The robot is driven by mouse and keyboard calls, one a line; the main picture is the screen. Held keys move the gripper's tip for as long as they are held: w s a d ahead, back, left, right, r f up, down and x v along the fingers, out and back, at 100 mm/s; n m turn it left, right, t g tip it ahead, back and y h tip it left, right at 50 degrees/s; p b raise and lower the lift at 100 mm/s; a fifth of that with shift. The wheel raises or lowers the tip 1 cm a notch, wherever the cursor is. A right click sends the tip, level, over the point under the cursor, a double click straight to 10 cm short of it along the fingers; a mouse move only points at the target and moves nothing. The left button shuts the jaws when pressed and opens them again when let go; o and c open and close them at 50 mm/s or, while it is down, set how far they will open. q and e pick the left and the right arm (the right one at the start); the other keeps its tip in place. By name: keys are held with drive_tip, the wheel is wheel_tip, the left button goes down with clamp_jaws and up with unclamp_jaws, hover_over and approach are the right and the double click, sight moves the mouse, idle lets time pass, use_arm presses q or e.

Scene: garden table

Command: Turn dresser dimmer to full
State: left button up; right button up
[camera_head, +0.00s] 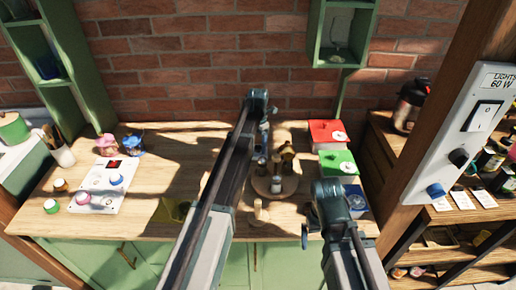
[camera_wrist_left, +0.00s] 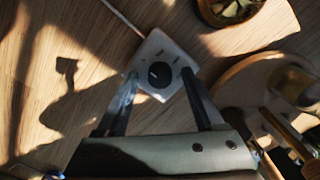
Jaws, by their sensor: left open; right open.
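The dimmer (camera_wrist_left: 160,72) is a small white square box with a round black knob (camera_wrist_left: 160,75) and a pale cable, lying on the wooden dresser top. My left gripper (camera_wrist_left: 160,76) is open, with one fingertip on each side of the knob; I cannot tell whether they touch the box. In the head view my left gripper (camera_head: 262,150) is over the dresser top, and I cannot make out the dimmer there. My right gripper (camera_head: 309,222) is open near the dresser's front edge, its fingers mostly hidden by its wrist.
A round wooden tray (camera_head: 290,192) with jars stands beside my left arm. Red (camera_head: 328,133), green (camera_head: 338,163) and blue (camera_head: 356,202) boxes stand at the right. A white knob panel (camera_head: 103,190) lies at the left. A "LIGHTS 60 W" panel (camera_head: 462,145) is on the right post.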

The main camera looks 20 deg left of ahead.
use_arm(q)
drive_tip(key=shift+c, duration=0.2)
clamp_jaws()
